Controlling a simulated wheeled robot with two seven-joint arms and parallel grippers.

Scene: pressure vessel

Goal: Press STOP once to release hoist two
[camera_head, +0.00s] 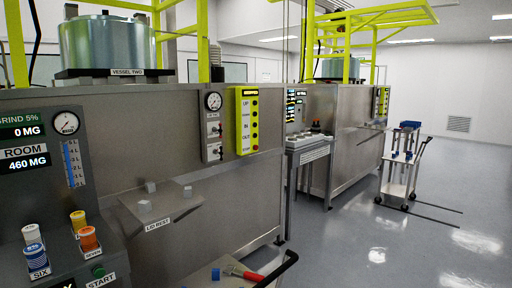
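A yellow hoist pendant (247,121) is mounted on the front of the steel housing, right of centre-left. It has a small lit display (250,92) on top, too small to read for certain, and a column of buttons with UP, IN, OUT and STOP labels. The STOP button (256,148) is red, at the bottom of the column. The vessel two tank (105,42), with a VESSEL TWO label, stands on top of the same housing at the left. Neither of my grippers is in view, and nothing covers the pendant.
A lid rest shelf (160,208) juts out below and left of the pendant. A console (50,180) with gauge, jars and START button stands at left. A cart (225,275) with a red-handled tool is at the bottom. Another trolley (400,175) stands right; the right floor is mostly open.

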